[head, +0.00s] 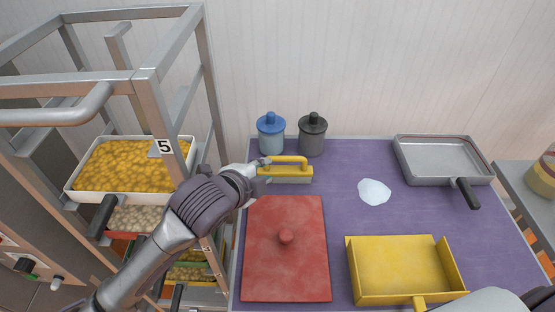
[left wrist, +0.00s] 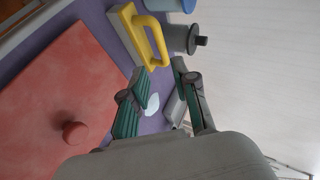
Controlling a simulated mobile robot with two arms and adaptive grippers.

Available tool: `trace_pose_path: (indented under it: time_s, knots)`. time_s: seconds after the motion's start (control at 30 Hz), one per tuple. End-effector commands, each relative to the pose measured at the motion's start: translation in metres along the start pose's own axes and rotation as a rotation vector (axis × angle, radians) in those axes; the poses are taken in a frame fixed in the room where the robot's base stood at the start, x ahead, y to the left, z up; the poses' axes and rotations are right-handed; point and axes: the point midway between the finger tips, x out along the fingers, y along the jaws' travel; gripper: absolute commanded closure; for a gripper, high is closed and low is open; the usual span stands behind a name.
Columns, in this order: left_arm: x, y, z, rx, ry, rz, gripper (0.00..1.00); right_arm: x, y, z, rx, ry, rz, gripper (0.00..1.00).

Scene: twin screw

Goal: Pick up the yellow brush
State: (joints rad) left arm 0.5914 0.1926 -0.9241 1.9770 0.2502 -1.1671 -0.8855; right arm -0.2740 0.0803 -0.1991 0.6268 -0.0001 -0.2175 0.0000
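The yellow brush (head: 286,175) lies on the purple table top, its looped handle on the upper side and a pale base below. It also shows in the left wrist view (left wrist: 131,32), beyond the fingertips. My left gripper (head: 264,170) is at the left end of the brush in the head view. In the left wrist view its two green-padded fingers (left wrist: 161,70) are spread apart, with nothing between them. The handle appears outside the fingers; whether they touch the brush is unclear. My right gripper is not in view; part of my right arm shows at lower right.
A red lidded board (head: 285,270) lies in front of the brush, and a yellow dustpan (head: 403,268) at front right. Blue (head: 271,138) and black (head: 312,138) jars stand behind. A white pile (head: 374,192) and grey pan (head: 440,160) are right. A metal rack (head: 150,95) stands left.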

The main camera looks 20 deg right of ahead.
Motion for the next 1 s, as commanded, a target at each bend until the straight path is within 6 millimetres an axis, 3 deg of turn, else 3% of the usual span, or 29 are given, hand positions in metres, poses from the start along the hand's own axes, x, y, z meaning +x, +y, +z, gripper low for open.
trace_pose_path:
  time_s: [0.17, 0.37, 0.5, 0.77, 1.0]
  knots:
    - [0.010, -0.001, -0.001, 0.003, 0.002, 0.000, 0.71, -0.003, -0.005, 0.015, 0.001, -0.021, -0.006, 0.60]
    - [0.049, -0.002, -0.002, 0.002, 0.000, 0.001, 0.71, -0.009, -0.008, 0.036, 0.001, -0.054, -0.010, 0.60]
    - [0.073, -0.002, -0.002, 0.003, 0.001, 0.000, 0.71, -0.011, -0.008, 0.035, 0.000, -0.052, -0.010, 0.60]
    - [0.090, -0.001, -0.003, 0.002, 0.001, 0.000, 0.71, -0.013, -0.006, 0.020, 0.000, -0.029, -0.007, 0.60]
    - [0.121, 0.001, -0.009, 0.003, 0.001, 0.000, 0.71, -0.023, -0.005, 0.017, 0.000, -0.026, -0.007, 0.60]
